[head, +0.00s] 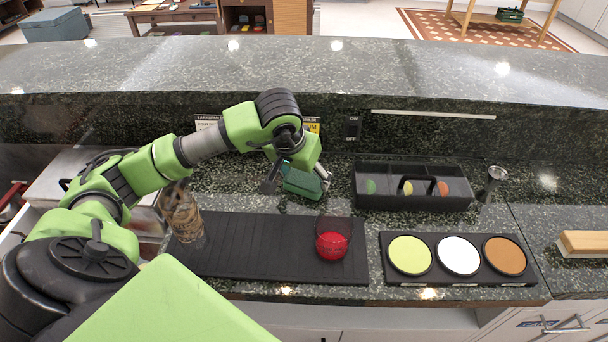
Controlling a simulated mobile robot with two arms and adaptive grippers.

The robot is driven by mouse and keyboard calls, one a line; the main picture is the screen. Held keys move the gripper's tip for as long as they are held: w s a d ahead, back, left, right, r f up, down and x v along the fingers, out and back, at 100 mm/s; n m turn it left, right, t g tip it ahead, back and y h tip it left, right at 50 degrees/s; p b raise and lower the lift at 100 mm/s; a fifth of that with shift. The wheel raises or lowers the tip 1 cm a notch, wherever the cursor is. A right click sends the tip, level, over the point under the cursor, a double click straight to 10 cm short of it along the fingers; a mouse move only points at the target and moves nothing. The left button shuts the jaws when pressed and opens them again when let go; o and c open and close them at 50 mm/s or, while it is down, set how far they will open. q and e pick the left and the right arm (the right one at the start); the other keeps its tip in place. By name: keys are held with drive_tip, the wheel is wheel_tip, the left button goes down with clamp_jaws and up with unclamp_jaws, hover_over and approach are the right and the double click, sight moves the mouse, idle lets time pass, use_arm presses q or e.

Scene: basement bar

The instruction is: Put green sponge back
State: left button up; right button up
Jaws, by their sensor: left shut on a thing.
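The green sponge (302,183) is a dark green block, held over the counter behind the black mat, left of the black caddy. My left gripper (297,177) is shut on the sponge. The black caddy (413,201) has a handle and compartments, with green, yellow and orange round shapes showing in it. I cannot tell whether the sponge touches the counter. My right gripper is not in view.
A black ribbed mat (262,258) carries a glass with red contents (332,240). A tray (383,259) holds green, white and brown discs. A jar (181,213) stands left, a metal jigger (492,182) right of the caddy. A raised ledge (420,75) runs behind.

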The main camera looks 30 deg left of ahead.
use_arm(q)
drive_tip(key=shift+f, duration=0.25)
drive_tip(key=o, duration=0.9)
drive_tip(key=shift+r, duration=0.1)
drive_tip(key=shift+c, duration=0.2)
drive_tip(key=shift+o, duration=0.6)
drive_tip(key=shift+r, duration=0.4)
drive_tip(key=v, duration=1.1)
drive_tip(key=shift+s+r+b, duration=0.2)
drive_tip(key=shift+r+b, duration=0.05)
drive_tip(key=shift+b, duration=0.1)
